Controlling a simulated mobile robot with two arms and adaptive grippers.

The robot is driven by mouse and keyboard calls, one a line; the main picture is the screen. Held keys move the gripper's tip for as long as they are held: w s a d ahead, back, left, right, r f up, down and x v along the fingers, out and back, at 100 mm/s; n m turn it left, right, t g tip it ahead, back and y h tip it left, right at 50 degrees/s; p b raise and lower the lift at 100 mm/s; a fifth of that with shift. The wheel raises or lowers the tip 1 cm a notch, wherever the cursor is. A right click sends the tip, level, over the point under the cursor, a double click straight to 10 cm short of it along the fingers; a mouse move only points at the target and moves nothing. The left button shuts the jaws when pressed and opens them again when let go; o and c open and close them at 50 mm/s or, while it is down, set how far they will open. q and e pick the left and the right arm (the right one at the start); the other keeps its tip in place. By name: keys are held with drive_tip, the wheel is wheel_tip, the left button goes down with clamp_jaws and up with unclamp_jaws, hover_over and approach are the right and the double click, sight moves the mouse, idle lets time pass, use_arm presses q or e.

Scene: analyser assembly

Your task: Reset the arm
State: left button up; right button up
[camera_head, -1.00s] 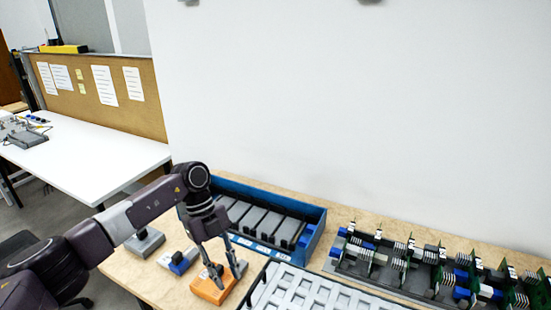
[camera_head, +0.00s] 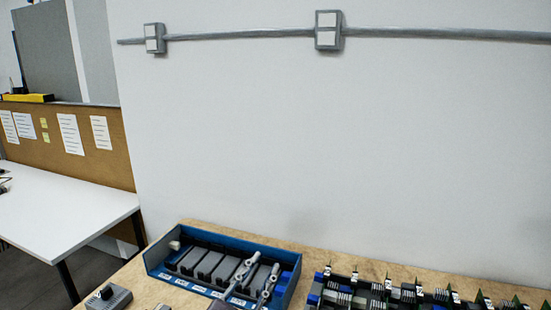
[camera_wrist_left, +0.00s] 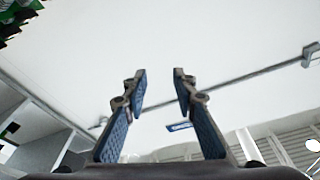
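My left gripper (camera_head: 263,263) shows at the bottom middle of the head view, its two fingers pointing up in front of the blue tray. In the left wrist view the gripper (camera_wrist_left: 160,74) has its blue-padded fingers apart with nothing between them. The rest of the left arm is below the head view's lower edge. My right gripper is not in view.
A blue tray (camera_head: 160,268) of grey modules (camera_head: 208,264) stands on the wooden bench (camera_head: 390,266). Green circuit boards (camera_head: 480,299) stand in racks at the right. A grey device (camera_head: 108,297) sits at lower left. A white table (camera_head: 70,205) is farther left.

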use_arm(q)
drive_tip(key=s+a+f+n+g+y, duration=0.3)
drive_tip(key=s+a+f+n+y, duration=0.15)
drive_tip(key=a+f, duration=0.35)
drive_tip(key=s+a+f+n+g+y, duration=0.35)
drive_tip(key=s+a+f, duration=0.25)
drive_tip(key=f, duration=0.3)
drive_tip(key=s+a+f+g, duration=0.2)
drive_tip(key=s+f+g, duration=0.25)
drive_tip(key=s, duration=0.65)
drive_tip(key=s+a+f+g, duration=0.1)
drive_tip(key=s+f+g, duration=0.35)
drive_tip(key=s, duration=0.75)
wheel_tip(320, 180, down, 27)
drive_tip(key=s, duration=0.1)
drive_tip(key=s+a+f+g, duration=0.1)
drive_tip(key=s+a+f, duration=0.2)
drive_tip(key=s+f, duration=1.3)
drive_tip(key=shift+s+a+m+g+y, duration=0.2)
drive_tip(key=shift+s+m+g+y, duration=0.15)
drive_tip(key=shift+s, duration=0.3)
